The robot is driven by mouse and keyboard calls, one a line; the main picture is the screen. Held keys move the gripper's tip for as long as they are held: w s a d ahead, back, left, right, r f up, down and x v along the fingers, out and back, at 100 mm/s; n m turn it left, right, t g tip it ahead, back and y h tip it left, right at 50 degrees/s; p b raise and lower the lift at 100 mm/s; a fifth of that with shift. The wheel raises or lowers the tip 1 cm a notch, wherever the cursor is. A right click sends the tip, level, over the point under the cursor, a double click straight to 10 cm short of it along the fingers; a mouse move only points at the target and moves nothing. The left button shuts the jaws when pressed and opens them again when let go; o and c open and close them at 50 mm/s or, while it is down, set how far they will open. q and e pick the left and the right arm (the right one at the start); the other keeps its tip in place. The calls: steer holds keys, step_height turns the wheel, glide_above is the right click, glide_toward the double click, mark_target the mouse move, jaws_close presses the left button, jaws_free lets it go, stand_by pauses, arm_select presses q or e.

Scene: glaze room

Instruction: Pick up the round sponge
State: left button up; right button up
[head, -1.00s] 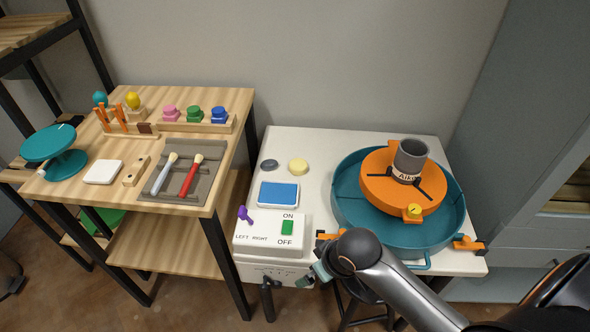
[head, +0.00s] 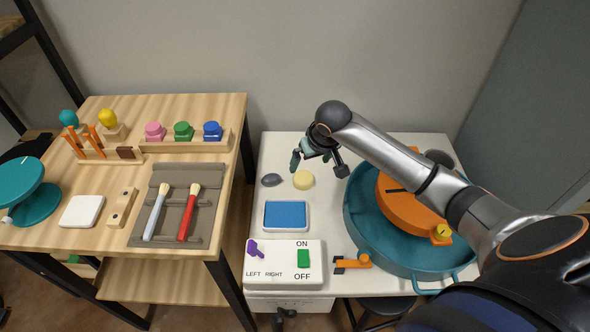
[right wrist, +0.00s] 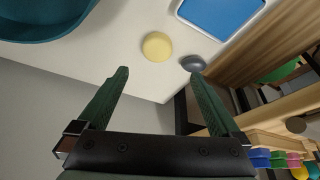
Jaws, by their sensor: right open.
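The round sponge (head: 303,180) is a pale yellow disc lying flat on the white table, behind the blue pad and right of a dark grey oval piece. In the right wrist view the sponge (right wrist: 157,46) lies on the white surface beyond the fingertips, roughly in line with the gap between them. My right gripper (head: 317,166) is open and empty, above the table just behind the sponge and apart from it. Its two green fingers (right wrist: 160,74) are spread wide in the wrist view. My left gripper is not in view.
A blue pad in a white tray (head: 286,230), a grey oval piece (head: 271,180) and a switch box (head: 252,278) are near the sponge. A teal basin (head: 352,222) with an orange wheel (head: 400,211) stands to the right. A wooden table (head: 112,215) with brushes is left.

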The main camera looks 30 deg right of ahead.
steer(key=b, duration=0.1)
glide_above(304, 177)
steer(key=s+a, duration=0.1)
steer(key=s, duration=0.2)
step_height(304, 177, down, 6)
steer(key=shift+w+r, duration=0.1)
steer(key=shift+w, duration=0.05)
steer(key=x, duration=0.1)
steer(key=b+x, duration=0.1)
steer(key=x, duration=0.3)
steer(key=shift+w+d, duration=0.1)
steer(key=shift+d, duration=0.2)
steer(key=shift+w+f, duration=0.15)
steer(key=shift+f, duration=0.1)
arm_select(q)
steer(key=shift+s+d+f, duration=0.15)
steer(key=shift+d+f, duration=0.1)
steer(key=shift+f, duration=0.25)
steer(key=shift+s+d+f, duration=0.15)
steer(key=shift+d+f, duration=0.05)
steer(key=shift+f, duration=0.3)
arm_select(e)
steer(key=c, duration=1.2)
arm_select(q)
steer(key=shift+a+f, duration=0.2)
arm_select(e)
steer(key=shift+c, duration=0.2)
